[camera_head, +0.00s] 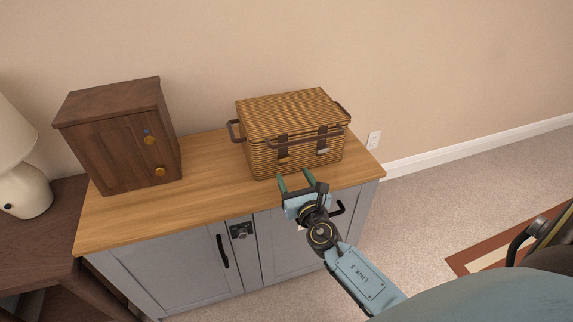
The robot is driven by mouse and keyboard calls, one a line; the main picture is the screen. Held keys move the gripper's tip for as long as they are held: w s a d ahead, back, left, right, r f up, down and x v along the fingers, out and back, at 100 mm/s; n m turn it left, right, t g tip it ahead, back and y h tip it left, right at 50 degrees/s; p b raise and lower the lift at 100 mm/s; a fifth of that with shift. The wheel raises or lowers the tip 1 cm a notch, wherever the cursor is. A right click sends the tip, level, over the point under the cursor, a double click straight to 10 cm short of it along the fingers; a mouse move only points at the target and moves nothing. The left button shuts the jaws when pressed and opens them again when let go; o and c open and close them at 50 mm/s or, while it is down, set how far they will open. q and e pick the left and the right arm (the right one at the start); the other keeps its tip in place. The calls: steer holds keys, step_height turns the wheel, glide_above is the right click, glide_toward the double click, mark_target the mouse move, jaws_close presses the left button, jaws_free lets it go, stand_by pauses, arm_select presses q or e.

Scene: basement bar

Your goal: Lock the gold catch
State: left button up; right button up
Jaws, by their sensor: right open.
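A dark brown wooden box (118,140) stands upright at the left of the counter, its front door closed. Two small round gold fittings sit on its front near the right edge, an upper one (150,140) with a small blue spot above it and a lower one (160,171). Which of them is the catch, and whether it is locked, I cannot tell. My right gripper (295,178) is open and empty, in front of the wicker basket and to the right of the box, apart from the gold fittings. My left gripper is not in view.
A closed wicker basket (262,140) with dark handles and straps stands at the counter's right. The wooden countertop (205,175) is bare between box and basket. A lamp (22,185) stands on a dark table at far left. Grey cabinet doors (185,265) are below.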

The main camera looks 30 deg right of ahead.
mark_target(285, 160)
steer(key=x, duration=0.4)
steer(key=shift+w+b, duration=0.4)
steer(key=shift+x, duration=0.85)
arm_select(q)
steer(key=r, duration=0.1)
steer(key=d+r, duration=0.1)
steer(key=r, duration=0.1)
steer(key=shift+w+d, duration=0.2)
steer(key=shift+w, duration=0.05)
arm_select(e)
steer(key=c, duration=1)
